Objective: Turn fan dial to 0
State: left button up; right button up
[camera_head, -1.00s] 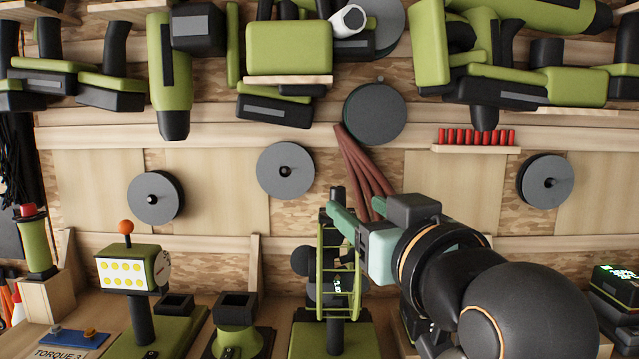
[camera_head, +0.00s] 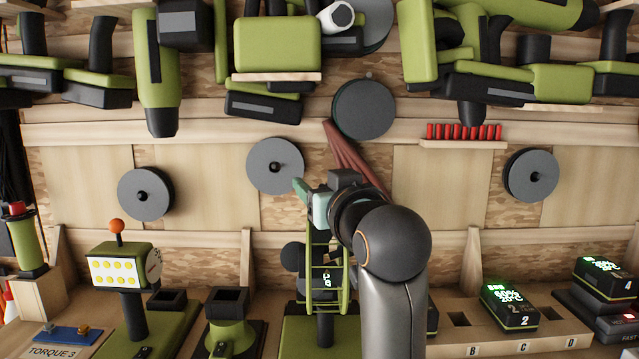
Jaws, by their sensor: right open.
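The fan (camera_head: 322,275) stands at the middle of the bench, with a green ladder-like cage and dark round parts behind it. Small white markings show on a dark part behind the bars, but I cannot read the dial's setting. My right gripper (camera_head: 303,190) is just above the top of the fan, its teal fingers pointing left. It is open and holds nothing; it looks apart from the fan. My right arm covers the area just right of the fan. My left gripper is not in view.
A green box with yellow dots and an orange-knobbed lever (camera_head: 121,265) stands to the left, near an empty black-topped green holder (camera_head: 228,318). Battery packs (camera_head: 510,305) sit at the right. Grey discs (camera_head: 275,166) and green tools (camera_head: 277,45) hang on the wall behind.

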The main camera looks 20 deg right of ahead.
grip_shut()
dwell(0.3)
jog(key=shift+y, duration=0.3)
jog(key=shift+a+r+n+y+p, duration=0.1)
jog(key=shift+n+y+p, duration=0.45)
jog(key=shift+y, duration=0.15)
jog(key=shift+a+r+n+y+p, duration=0.1)
jog(key=shift+n+y+p, duration=0.4)
jog(key=shift+y, duration=0.2)
jog(key=n+y, duration=0.1)
jog(key=g+y+p, duration=0.1)
jog(key=shift+s+a+f+n+y, duration=0.1)
jog(key=shift+a+n+y, duration=0.1)
jog(key=shift+n+y, duration=0.15)
jog(key=n+g+y, duration=0.1)
jog(key=y, duration=0.1)
jog(key=n+g+y, duration=0.2)
jog(key=y, duration=0.1)
jog(key=shift+s+a+f+n, duration=0.2)
jog(key=shift+a+n, duration=0.1)
jog(key=shift+a, duration=0.1)
jog(key=shift+s+a+r+n+g+y, duration=0.1)
jog(key=shift+s+a+n+g+y, duration=0.05)
jog(key=shift+n+g+y, duration=0.7)
jog(key=shift+s+a+f+n+g+y, duration=0.1)
jog(key=shift+s+a+n+g+y, duration=0.1)
jog(key=shift+n+g+y, duration=0.65)
jog(key=shift+s+a+r+n+g+y, duration=0.15)
jog(key=shift+n+g+y, duration=0.4)
jog(key=shift+g, duration=0.55)
